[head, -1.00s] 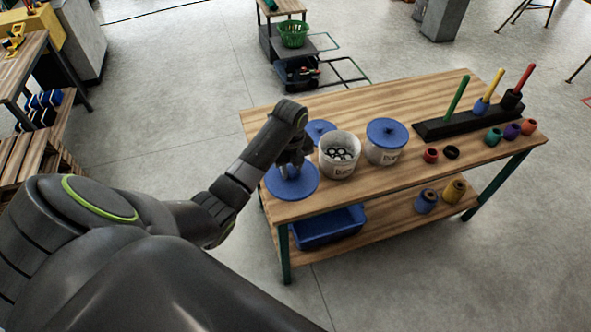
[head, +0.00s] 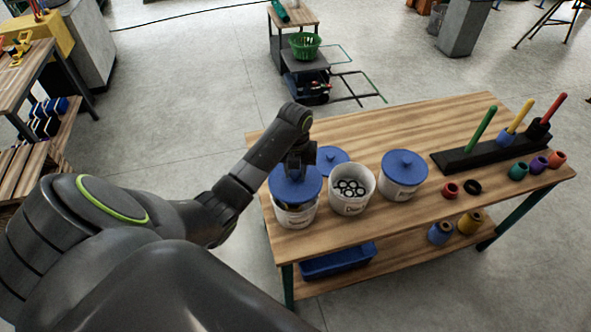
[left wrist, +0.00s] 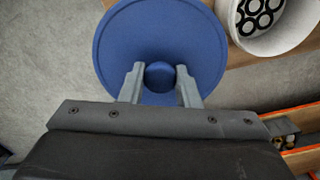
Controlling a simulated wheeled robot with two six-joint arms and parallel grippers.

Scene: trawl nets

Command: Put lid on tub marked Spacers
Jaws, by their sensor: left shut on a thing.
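My left gripper (head: 296,172) is shut on the knob of a blue lid (head: 283,188). The left wrist view shows both fingers (left wrist: 160,71) on either side of the knob of this lid (left wrist: 118,45). The lid is over the left white tub (head: 295,216), whose label is too small to read; I cannot tell whether lid and tub touch. The middle tub (head: 350,206) is open and holds black rings. It also shows in the left wrist view (left wrist: 285,42). The right tub (head: 402,190) wears a blue lid (head: 404,166). My right gripper is out of view.
Another blue lid (head: 331,156) lies behind the tubs on the wooden table (head: 390,130). A black rack (head: 470,154) with coloured pegs and several coloured rings stand at the right. A blue bin (head: 338,262) is on the shelf below. The table's back middle is clear.

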